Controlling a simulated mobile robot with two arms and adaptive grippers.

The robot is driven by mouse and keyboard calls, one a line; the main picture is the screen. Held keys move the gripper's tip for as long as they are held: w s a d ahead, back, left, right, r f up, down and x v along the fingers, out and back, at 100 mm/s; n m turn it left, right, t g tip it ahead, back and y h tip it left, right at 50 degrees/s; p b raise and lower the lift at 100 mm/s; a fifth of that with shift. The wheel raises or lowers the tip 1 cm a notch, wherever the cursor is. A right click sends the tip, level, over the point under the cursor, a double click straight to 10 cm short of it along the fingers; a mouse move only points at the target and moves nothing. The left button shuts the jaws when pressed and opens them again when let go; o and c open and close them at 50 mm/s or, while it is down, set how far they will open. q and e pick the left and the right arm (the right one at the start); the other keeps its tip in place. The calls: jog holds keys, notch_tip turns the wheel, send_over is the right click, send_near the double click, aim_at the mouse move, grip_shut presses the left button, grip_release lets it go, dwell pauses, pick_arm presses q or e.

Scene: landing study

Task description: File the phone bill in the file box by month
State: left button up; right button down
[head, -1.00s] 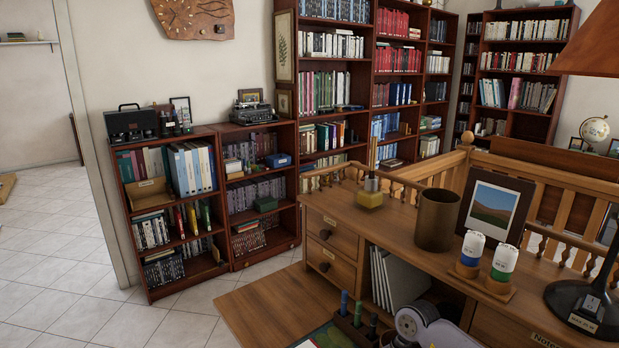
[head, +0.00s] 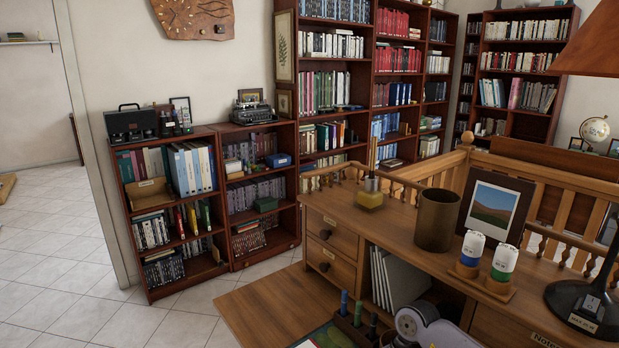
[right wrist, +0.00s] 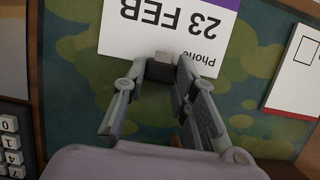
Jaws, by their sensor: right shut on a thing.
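In the right wrist view, the phone bill (right wrist: 165,25) is a white sheet with a purple edge, reading "23 FEB" and "Phone" upside down. My right gripper (right wrist: 160,68) is shut at its near edge, with a small dark block with a tan top between the fingertips. The sheet is over a green patterned desk mat (right wrist: 75,75); I cannot tell whether it touches the mat. I cannot make out the file box for certain in either view. Neither gripper shows in the head view.
Another white sheet with a red edge (right wrist: 295,75) lies at the right of the mat. Numbered keys (right wrist: 10,145) are at the left. On the desk stand a brown cup (head: 437,220), a picture frame (head: 495,208), two white-topped bottles (head: 503,262) and a lamp (head: 585,305).

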jog(key=shift+r+p, duration=1.05)
jog(key=shift+r, duration=2)
